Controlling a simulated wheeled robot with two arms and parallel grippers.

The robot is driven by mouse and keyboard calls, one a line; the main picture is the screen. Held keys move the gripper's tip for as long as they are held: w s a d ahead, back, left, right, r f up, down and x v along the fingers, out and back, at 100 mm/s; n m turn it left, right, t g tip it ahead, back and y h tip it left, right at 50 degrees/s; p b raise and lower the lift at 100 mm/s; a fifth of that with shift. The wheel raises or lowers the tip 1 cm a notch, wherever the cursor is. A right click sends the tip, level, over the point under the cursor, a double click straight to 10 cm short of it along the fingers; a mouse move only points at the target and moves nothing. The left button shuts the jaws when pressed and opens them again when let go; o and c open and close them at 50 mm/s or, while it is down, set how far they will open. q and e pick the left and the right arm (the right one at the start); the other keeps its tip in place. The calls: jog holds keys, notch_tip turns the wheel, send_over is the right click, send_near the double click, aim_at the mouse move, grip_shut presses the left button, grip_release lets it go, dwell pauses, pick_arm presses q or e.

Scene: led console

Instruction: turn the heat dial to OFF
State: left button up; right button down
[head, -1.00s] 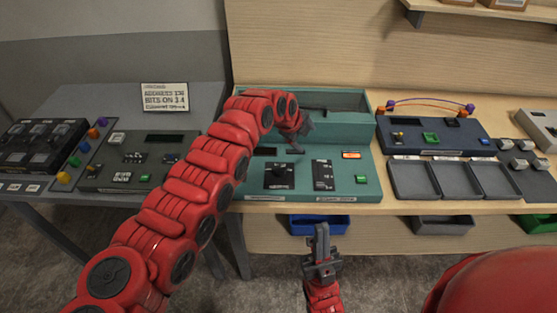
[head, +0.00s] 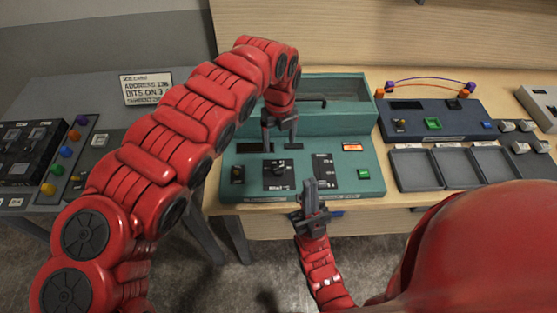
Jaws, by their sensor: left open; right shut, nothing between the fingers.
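The teal console (head: 345,190) stands on the wooden bench. A black dial (head: 277,170) sits on a dark square plate at its front left; I take it to be the heat dial. Its markings and setting are too small to read. My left gripper (head: 279,147) points down just behind and above this dial, its two fingers apart and nothing between them. It appears clear of the knob. My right gripper (head: 309,184) is shut and empty, pointing up in front of the console's front edge and hiding a little of it.
A smaller dark control (head: 237,174), a dark slotted plate (head: 324,171), a green button (head: 363,173) and a lit orange-red display (head: 352,147) share the console face. An open teal bin (head: 350,122) rises behind. Grey trays (head: 417,184) and a blue-grey console (head: 460,122) stand right.

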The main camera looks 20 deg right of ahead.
aim_at(278, 167)
pick_arm(q)
notch_tip(278, 167, down, 12)
jog(key=p, duration=0.2)
jog(key=shift+w+d+p, duration=0.1)
jog(key=shift+w+p, duration=0.05)
jog(key=shift+p, duration=0.25)
jog(key=shift+w+f, duration=0.1)
jog(key=shift+f, duration=0.3)
jog(key=shift+c, duration=0.2)
grip_shut()
